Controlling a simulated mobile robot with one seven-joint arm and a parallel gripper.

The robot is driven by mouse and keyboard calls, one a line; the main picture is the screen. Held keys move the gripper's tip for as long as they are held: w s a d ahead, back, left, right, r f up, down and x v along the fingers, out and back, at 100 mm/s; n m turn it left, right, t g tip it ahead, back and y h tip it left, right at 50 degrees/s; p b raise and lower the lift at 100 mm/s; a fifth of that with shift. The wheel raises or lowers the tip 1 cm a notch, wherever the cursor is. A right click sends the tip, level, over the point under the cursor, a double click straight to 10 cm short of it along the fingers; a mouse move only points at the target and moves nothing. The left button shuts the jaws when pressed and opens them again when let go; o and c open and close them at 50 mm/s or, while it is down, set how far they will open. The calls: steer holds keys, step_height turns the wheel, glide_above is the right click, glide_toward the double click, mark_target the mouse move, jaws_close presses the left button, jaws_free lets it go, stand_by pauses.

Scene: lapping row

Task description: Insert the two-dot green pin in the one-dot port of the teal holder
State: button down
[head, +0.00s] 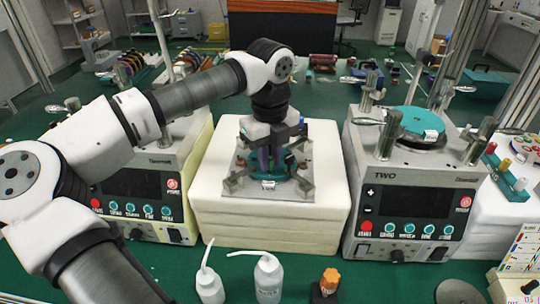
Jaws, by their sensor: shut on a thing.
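My gripper (272,160) points down over a metal fixture plate (236,184) on a stack of white slabs. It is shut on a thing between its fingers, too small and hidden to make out. A teal part (268,178), which looks like the teal holder, sits on the plate right under and around the fingertips. Its ports and dots cannot be read, and my gripper covers much of it. I cannot pick out the two-dot green pin, and cannot tell whether anything is in a port.
Lapping machines stand left (150,190) and right (415,200) of the white slabs (270,225). A teal rack (514,184) with coloured pieces is at the far right. Metal clamps ring the fixture.

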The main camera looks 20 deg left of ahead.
mark_target(270, 157)
steer(key=shift+f+b, duration=0.4)
steer(key=shift+f, duration=0.1)
steer(key=c, duration=1.3)
jaws_free()
step_height(270, 157, up, 14)
steer(key=p, duration=0.8)
steer(key=shift+f, duration=0.1)
